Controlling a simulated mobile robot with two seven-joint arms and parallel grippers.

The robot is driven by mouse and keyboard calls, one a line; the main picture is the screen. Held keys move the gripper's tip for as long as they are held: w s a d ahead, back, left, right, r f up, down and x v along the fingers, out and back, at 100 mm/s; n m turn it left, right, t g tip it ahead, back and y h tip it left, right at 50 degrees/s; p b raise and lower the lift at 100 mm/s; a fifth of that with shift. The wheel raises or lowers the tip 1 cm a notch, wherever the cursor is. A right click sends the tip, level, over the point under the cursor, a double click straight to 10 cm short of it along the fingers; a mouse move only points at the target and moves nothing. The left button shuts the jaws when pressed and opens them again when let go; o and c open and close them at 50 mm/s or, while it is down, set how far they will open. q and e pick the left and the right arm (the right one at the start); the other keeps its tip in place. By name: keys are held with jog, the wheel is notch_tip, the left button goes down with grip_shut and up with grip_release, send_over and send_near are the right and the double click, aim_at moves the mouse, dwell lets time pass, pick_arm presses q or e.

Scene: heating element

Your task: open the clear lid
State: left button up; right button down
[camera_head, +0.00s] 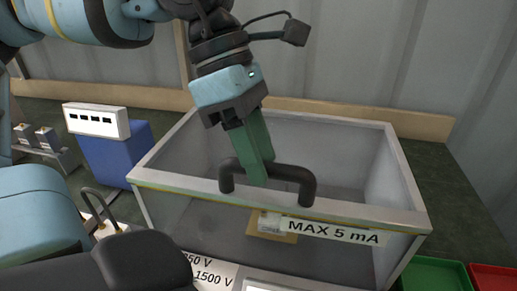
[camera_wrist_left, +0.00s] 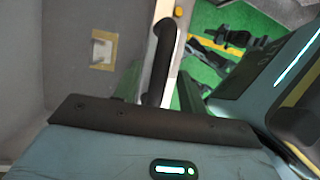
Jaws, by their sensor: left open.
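The clear lid (camera_head: 340,212) is a see-through box cover with a pale grey frame, and it sits level in the head view. A black bracket handle (camera_head: 295,173) stands on its front edge; in the left wrist view the handle (camera_wrist_left: 158,62) is a dark bar beside the lid's edge. My left gripper (camera_head: 257,180) comes down from above with its green fingers at the left half of the handle. It is open, and the fingers overlap the handle bar in the picture. I cannot tell whether they touch it. My right gripper is not identifiable in either view.
A blue block with a white top (camera_head: 112,150) stands left of the lid. Green (camera_head: 435,274) and red (camera_head: 492,278) trays lie at the lower right. A wooden rail (camera_head: 415,124) and grey wall are behind. A label reading MAX 5 mA (camera_head: 333,231) is on the lid's front.

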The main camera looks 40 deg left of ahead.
pick_arm(q)
jog(key=shift+c, duration=0.3)
grip_shut()
jog(key=shift+r, duration=0.1)
